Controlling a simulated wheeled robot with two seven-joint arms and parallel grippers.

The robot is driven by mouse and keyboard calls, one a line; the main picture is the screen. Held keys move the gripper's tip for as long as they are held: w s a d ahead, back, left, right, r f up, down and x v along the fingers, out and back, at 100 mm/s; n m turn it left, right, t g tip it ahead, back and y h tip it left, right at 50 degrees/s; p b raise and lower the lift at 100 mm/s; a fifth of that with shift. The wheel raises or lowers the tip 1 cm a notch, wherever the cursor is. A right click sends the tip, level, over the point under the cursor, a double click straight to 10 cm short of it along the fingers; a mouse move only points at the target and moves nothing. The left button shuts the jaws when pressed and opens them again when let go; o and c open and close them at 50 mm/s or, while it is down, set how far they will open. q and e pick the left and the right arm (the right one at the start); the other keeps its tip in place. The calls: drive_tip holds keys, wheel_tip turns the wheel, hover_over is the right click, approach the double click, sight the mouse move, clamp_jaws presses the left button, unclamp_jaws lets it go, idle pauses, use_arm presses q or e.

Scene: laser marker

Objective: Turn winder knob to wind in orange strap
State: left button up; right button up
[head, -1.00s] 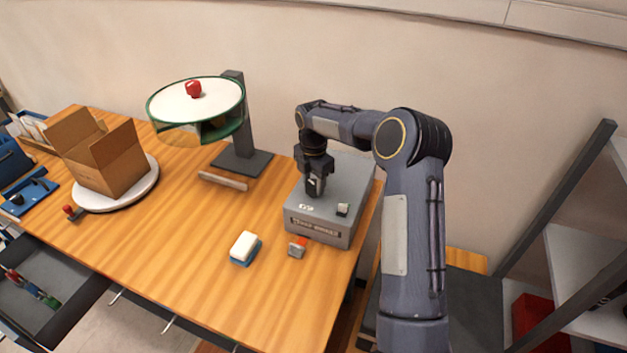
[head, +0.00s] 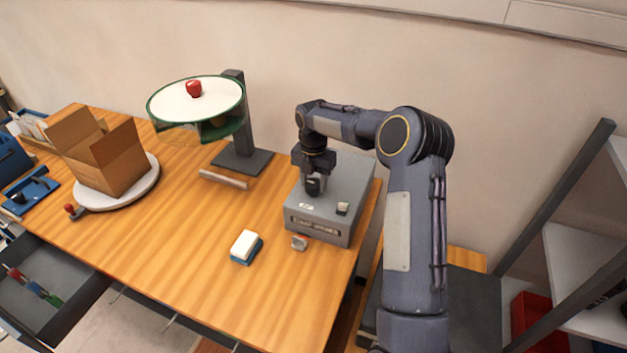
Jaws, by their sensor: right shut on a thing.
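The winder (head: 345,190) is a grey box with a lettered label on its front, near the table's right end. My right gripper (head: 314,190) points down over the winder's top and is shut on the dark winder knob (head: 312,186); the fingers and wrist hide most of the knob. A small grey end piece (head: 299,243) lies at the foot of the winder's front. I can make out no clear length of orange strap. My left gripper is not in view.
A white and blue block (head: 245,246) sits in front of the winder. A round white-topped stand (head: 195,103) with a red knob is further left. A cardboard box (head: 105,165) stands on a white turntable. The table's middle is clear.

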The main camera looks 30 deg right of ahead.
sight(313, 182)
drive_tip(key=shift+w+r, duration=0.1)
drive_tip(key=o, duration=1)
drive_tip(key=shift+c, duration=0.2)
wheel_tip(313, 182, up, 7)
drive_tip(key=shift+f+b, duration=0.1)
drive_tip(key=shift+b, duration=0.7)
drive_tip(key=shift+r, duration=0.5)
